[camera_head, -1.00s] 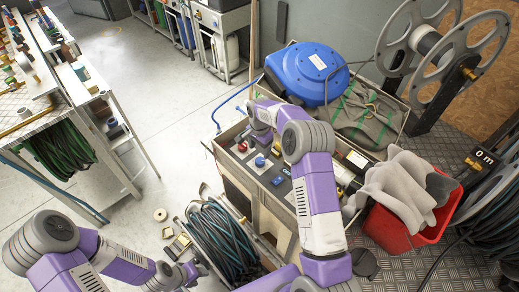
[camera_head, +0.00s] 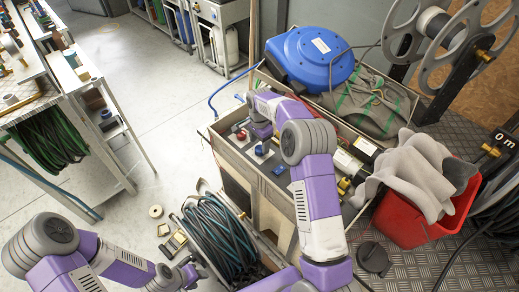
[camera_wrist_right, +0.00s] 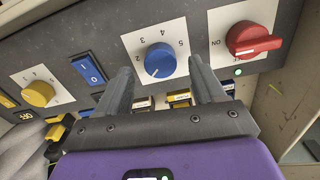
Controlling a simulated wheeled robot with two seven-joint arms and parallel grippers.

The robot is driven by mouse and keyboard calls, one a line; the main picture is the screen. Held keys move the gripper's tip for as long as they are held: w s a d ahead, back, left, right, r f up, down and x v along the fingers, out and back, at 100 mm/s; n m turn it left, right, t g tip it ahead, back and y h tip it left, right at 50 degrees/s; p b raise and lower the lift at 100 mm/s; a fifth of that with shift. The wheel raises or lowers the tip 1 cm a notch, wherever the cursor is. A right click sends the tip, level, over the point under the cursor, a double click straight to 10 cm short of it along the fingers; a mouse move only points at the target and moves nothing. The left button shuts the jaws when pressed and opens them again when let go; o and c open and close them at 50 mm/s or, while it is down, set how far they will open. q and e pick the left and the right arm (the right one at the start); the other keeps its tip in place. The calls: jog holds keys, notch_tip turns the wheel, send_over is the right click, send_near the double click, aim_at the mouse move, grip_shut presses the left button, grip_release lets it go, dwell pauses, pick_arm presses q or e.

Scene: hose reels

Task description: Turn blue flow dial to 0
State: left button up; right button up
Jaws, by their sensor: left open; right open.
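The blue flow dial (camera_wrist_right: 160,60) is a round knob on a white numbered plate in the right wrist view. Its pale pointer line faces lower left, with the digits 3, 4 and 5 along the upper side. My right gripper (camera_wrist_right: 164,85) is open, its two fingers either side of the dial in the picture; I cannot tell whether they touch it. In the head view the dial (camera_head: 262,149) sits on the bench panel, just below my right gripper (camera_head: 262,133). My left gripper (camera_head: 192,274) is open and empty at the bottom, away from the panel.
A red ON knob (camera_wrist_right: 254,39) is right of the dial; a blue rocker switch (camera_wrist_right: 88,69) and yellow dial (camera_wrist_right: 38,93) are left. A blue hose reel (camera_head: 310,57) stands behind the panel. A red bin (camera_head: 415,215) is at right, coiled hose (camera_head: 218,235) at lower left.

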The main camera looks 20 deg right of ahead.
aim_at(259, 149)
jog(key=shift+f, duration=1.55)
jog(key=c, duration=1.1)
